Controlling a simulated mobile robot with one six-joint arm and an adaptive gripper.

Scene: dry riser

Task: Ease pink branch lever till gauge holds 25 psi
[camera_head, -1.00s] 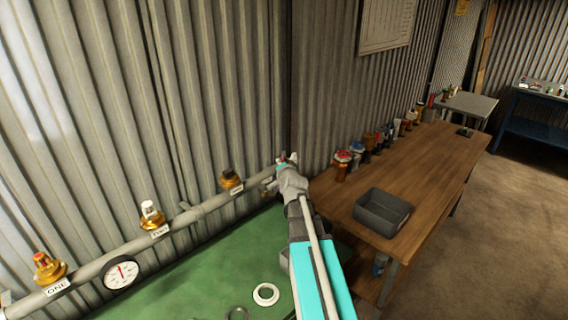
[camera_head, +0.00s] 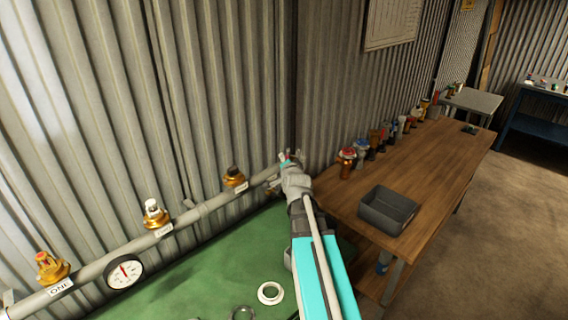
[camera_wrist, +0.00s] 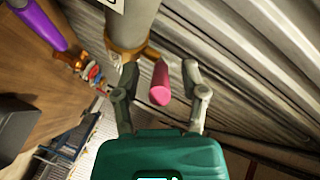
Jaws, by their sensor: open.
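The pink lever (camera_wrist: 160,85) shows in the wrist view, joined to a brass-coloured fitting (camera_wrist: 125,42) on the grey pipe. My gripper (camera_wrist: 160,80) is open, with one finger on each side of the lever. A gap shows on both sides, and I cannot tell if the lever reaches fully between the fingertips in depth. In the head view my gripper (camera_head: 288,160) is at the far end of the pipe (camera_head: 205,208) and hides the lever. The round white gauge (camera_head: 124,272) is on the near part of the pipe; its needle reading is too small to read.
Capped brass valves, one labelled ONE (camera_head: 50,268), sit along the pipe. A purple lever (camera_wrist: 40,25) is at the wrist view's upper left. Corrugated wall stands close behind the pipe. A wooden bench (camera_head: 430,170) with a grey bin (camera_head: 388,210) is at right.

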